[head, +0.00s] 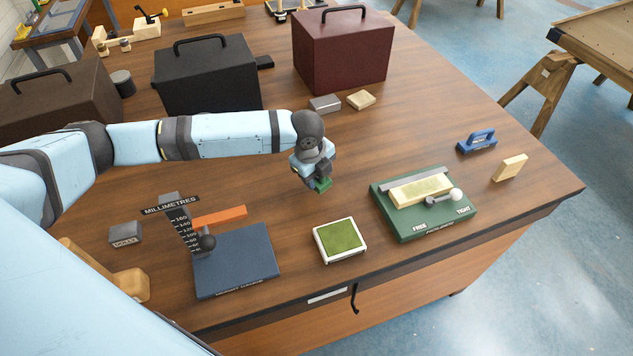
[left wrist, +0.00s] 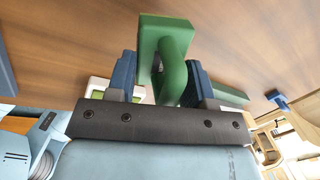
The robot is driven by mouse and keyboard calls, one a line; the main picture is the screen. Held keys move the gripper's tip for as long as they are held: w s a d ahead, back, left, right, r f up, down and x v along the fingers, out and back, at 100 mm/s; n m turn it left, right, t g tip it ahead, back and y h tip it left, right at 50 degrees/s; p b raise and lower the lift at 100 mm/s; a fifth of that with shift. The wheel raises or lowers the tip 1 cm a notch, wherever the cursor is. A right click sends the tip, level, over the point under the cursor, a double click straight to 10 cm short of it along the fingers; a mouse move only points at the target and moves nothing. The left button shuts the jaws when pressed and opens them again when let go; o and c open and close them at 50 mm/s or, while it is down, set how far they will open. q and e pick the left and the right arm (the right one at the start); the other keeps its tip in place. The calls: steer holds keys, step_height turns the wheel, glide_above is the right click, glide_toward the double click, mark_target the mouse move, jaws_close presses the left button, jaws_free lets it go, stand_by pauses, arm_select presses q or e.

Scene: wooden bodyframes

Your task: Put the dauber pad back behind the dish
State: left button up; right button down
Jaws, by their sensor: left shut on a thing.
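My left gripper (head: 316,176) is shut on the green dauber pad (head: 323,186) and holds it above the table, behind the dish. In the left wrist view, the dauber pad (left wrist: 162,38) shows as a green block with a looped green handle, and the blue fingers of the left gripper (left wrist: 165,82) are on either side of the handle. The dish (head: 318,250) is a white square tray with a green surface inside, near the table's front edge. Its rim shows partly behind the gripper in the left wrist view (left wrist: 100,84). My right gripper is not in view.
A blue height gauge (head: 236,263) stands left of the dish. A green clamp base (head: 413,231) with a pale block and lever is to the right. Black (head: 207,78) and maroon (head: 343,52) handled boxes stand behind. The tabletop (head: 290,215) just behind the dish is bare.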

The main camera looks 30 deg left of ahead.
mark_target(315, 180)
arm_select(q)
steer(key=shift+f, duration=1.85)
steer(key=shift+f, duration=0.1)
steer(key=o, duration=0.8)
steer(key=shift+o, duration=0.2)
step_height(315, 180, up, 12)
steer(key=s, duration=0.2)
steer(key=shift+a, duration=0.4)
steer(key=shift+s, duration=0.1)
